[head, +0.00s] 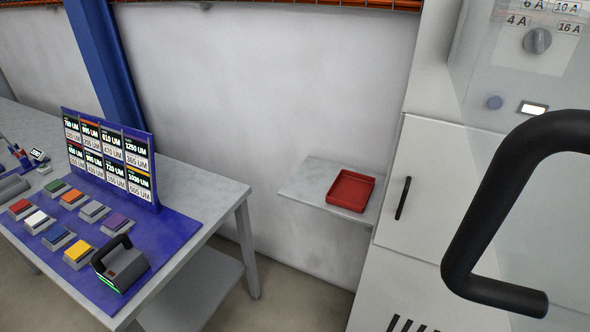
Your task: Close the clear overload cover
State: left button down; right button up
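A grey rotary knob (537,41) sits on a pale panel at the upper right of the head view, with the labels 4 A, 6 A, 10 A and 16 A around it. A faint see-through sheet, which looks like the clear cover (560,95), stands in front of the cabinet at the right. A thick black bent handle (478,225) looms large and close at the right and seems to belong to this cover. The cover appears swung out towards me. Its outer edge and hinge are hard to make out. Neither of my grippers is in view.
The cabinet (395,282) has a lower door with a slim black handle (403,198). A red tray (350,190) lies on a wall shelf (300,190). A table (215,190) at left bears a blue board, coloured blocks and a black-handled device (120,264).

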aim_at(542, 135)
jog(key=u, duration=0.05)
jog(key=k, duration=1)
jog(key=z, duration=1.1)
jog(key=i, duration=0.5)
jog(key=u, duration=0.05)
